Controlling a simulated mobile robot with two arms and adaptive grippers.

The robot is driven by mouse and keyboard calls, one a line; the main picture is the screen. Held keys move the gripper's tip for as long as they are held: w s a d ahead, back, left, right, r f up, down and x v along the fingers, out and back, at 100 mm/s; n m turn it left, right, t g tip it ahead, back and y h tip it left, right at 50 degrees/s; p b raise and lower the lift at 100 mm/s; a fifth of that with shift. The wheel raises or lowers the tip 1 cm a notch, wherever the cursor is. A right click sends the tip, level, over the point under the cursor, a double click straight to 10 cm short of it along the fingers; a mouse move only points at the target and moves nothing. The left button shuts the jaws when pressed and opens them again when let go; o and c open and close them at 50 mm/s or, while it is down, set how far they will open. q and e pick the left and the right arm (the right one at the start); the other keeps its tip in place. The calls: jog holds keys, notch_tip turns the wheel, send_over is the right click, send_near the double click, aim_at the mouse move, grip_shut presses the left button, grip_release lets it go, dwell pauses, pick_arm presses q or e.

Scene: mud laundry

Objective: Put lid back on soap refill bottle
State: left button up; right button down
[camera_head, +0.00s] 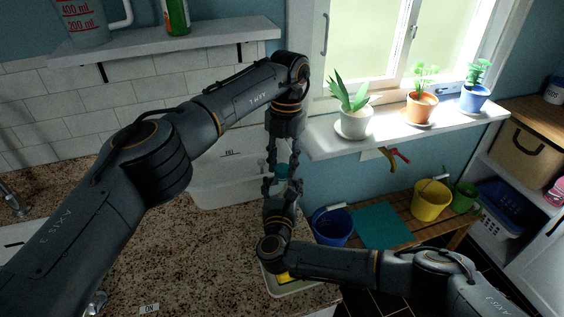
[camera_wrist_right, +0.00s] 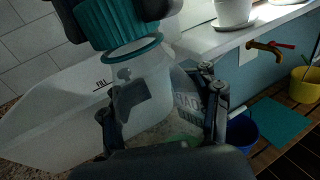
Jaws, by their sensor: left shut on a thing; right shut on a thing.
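The teal lid (camera_head: 281,172) is between the fingers of my left gripper (camera_head: 283,166), which points down from above and is shut on it. In the right wrist view the ribbed teal lid (camera_wrist_right: 108,22) sits tilted between the dark left fingers at the top. My right gripper (camera_head: 281,187) is below, pointing up. In the right wrist view my right gripper (camera_wrist_right: 163,120) is shut on the translucent soap refill bottle (camera_wrist_right: 150,115), which has pale lettering and some green low down. The lid is just above the bottle's top; I cannot tell whether they touch.
A white tub (camera_head: 222,178) marked with letters stands behind on the speckled counter (camera_head: 160,250). A sill (camera_head: 325,133) with potted plants is close at the right. A shelf (camera_head: 170,42) is above left. A low bench with a blue bucket (camera_head: 332,226) is right.

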pick_arm(q)
jog(key=m, duration=0.7)
jog(key=shift+t+y, duration=0.3)
jog(key=m, duration=0.4)
jog(key=m+t, duration=0.1)
jog(key=m, duration=1)
jog(key=shift+s+m+t, duration=0.15)
jog(key=shift+m+t, duration=0.15)
jog(key=shift+m, duration=0.1)
jog(key=o, duration=0.8)
jog(key=r, duration=0.8)
jog(key=s+d+r, duration=0.1)
jog(key=r, duration=0.3)
